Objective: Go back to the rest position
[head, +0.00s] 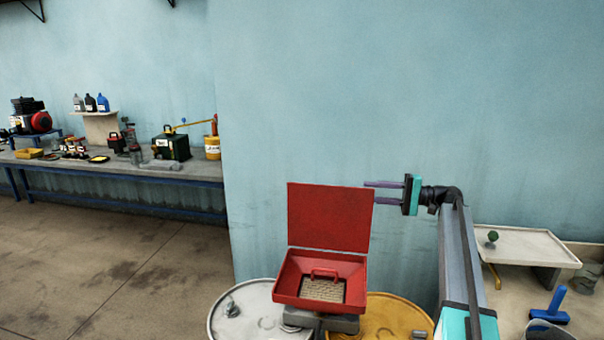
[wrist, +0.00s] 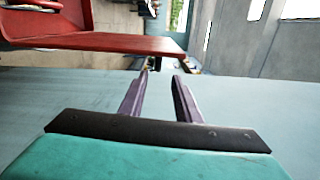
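My gripper (head: 372,192) is raised at the right of the head view, its two purple fingers pointing left. The fingers are apart with nothing between them. In the wrist view the gripper (wrist: 160,77) also shows open and empty. The red box (head: 288,278) stands with its lid (head: 330,217) up, and a mesh and a red handle show inside. The fingertips appear beside the lid's right edge in the head view; I cannot tell the gap in depth. The red lid also shows in the wrist view (wrist: 110,42).
A grey-white drum (head: 250,318) and a yellow drum (head: 395,315) stand around the box. A pale tray table (head: 530,245) and a blue tool (head: 550,308) are at right. A workbench (head: 190,170) with bottles and machines stands far left. The floor (head: 110,260) before it is clear.

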